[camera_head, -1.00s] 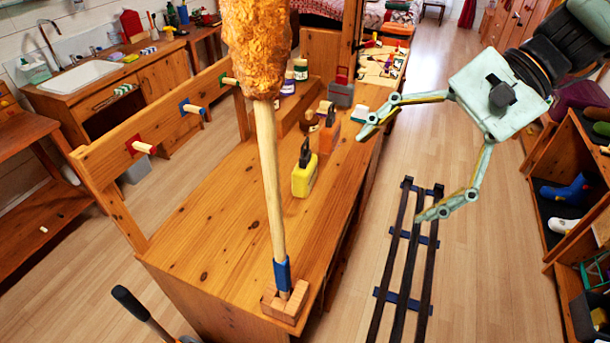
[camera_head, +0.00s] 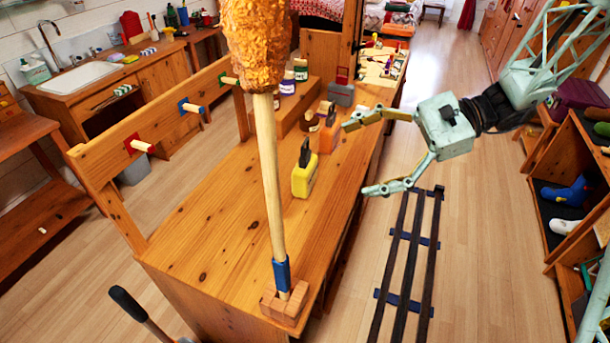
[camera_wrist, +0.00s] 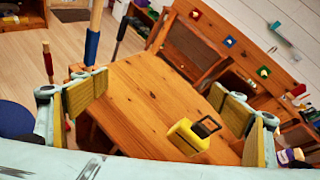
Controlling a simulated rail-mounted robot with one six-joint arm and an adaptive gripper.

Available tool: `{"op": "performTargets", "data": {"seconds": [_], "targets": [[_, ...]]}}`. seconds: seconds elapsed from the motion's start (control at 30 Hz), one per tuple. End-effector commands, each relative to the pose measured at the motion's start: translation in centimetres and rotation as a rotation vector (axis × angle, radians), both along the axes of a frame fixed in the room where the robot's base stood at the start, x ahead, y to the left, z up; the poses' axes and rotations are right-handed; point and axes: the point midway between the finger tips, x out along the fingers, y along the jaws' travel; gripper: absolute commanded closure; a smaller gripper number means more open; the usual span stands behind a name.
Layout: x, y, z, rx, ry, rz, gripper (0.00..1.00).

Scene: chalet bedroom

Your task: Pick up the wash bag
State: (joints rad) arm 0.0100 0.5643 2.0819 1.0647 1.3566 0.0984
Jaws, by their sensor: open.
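No object is plainly recognisable as the wash bag. A yellow boxy thing with a black loop handle (camera_head: 303,180) stands on the wooden bench; it also shows in the wrist view (camera_wrist: 187,138), low between my fingers. An orange thing with a dark top (camera_head: 328,138) stands just behind it. A grey box-like thing (camera_head: 341,95) with a red part above it is further back. My gripper (camera_head: 357,158) is open and empty, right of the yellow and orange things, above the bench's right edge. In the wrist view my gripper (camera_wrist: 165,105) has its fingers spread wide.
The wooden bench (camera_head: 210,230) has a clear front half. A post with a rough golden top (camera_head: 262,45) rises from its front end. Several jars (camera_head: 288,84) stand behind on a raised block. A peg rail (camera_head: 115,155) runs along the left. Shelves (camera_head: 560,210) stand right.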

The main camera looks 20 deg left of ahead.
Motion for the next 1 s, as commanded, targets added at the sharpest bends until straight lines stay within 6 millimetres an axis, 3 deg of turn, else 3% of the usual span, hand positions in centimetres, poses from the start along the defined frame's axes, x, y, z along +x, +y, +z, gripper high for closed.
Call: {"op": "performTargets", "data": {"seconds": [0.57, 1.0], "targets": [[7.4, 2.8, -7.5, 0.149, 0.189, -0.155, 0.1], [12.6, 4.0, -14.4, 0.254, 0.319, -0.285, 0.1]]}}
